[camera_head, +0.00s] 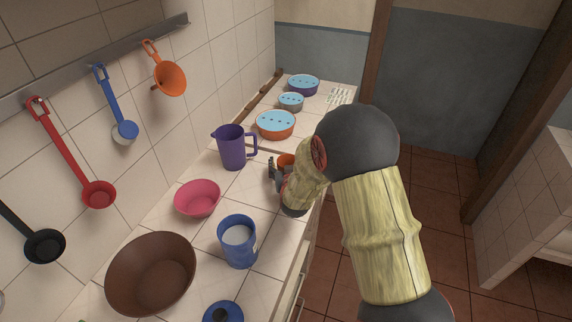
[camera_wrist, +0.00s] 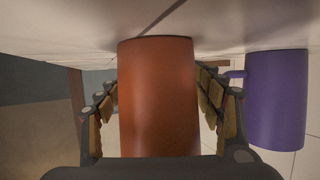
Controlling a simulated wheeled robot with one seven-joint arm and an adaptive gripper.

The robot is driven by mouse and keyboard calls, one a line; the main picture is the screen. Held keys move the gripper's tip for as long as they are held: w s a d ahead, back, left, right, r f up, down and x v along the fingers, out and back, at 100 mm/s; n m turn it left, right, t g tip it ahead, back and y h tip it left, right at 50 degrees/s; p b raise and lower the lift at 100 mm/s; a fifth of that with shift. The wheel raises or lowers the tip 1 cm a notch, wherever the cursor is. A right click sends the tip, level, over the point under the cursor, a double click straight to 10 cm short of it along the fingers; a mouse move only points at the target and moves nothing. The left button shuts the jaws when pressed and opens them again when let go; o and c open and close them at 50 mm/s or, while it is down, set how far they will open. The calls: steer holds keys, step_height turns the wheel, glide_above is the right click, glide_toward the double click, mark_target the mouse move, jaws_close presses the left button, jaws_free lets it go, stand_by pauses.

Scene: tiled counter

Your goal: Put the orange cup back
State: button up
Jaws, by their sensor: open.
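The orange cup (camera_wrist: 158,95) fills the middle of the wrist view, between the two spread fingers of my gripper (camera_wrist: 160,110). In the wrist view, its end at the top of the picture meets the pale tiled counter. In the head view only a small part of the orange cup (camera_head: 286,160) shows, behind my gripper (camera_head: 277,172) and wrist. The gripper is open, with a finger on either side of the cup; I cannot tell whether either finger touches it.
A purple jug (camera_head: 232,148) stands just left of the gripper. A pink bowl (camera_head: 197,198), a blue cup (camera_head: 237,242) and a brown bowl (camera_head: 150,275) are nearer. An orange lidded container (camera_head: 276,125) stands behind. Utensils hang from a wall rail (camera_head: 95,62).

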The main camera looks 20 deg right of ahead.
steer(key=shift+r, duration=0.2)
steer(key=p+v, duration=0.2)
steer(key=v, duration=0.9)
steer(key=shift+s+a+r+p, duration=0.1)
steer(key=shift+s+p, duration=0.25)
steer(key=s+a+r+n+g+y, duration=0.1)
steer(key=s+a+r+g+y, duration=0.2)
steer(key=s+r, duration=0.75)
steer(key=s+d+r+g, duration=0.1)
steer(key=s+r+g, duration=0.1)
steer(key=s, duration=0.9)
steer(key=s+d+r+n+g, duration=0.1)
steer(key=s+r+g, duration=0.2)
steer(key=s, duration=0.9)
step_height(320, 180, up, 2)
steer(key=shift+d+h, duration=0.3)
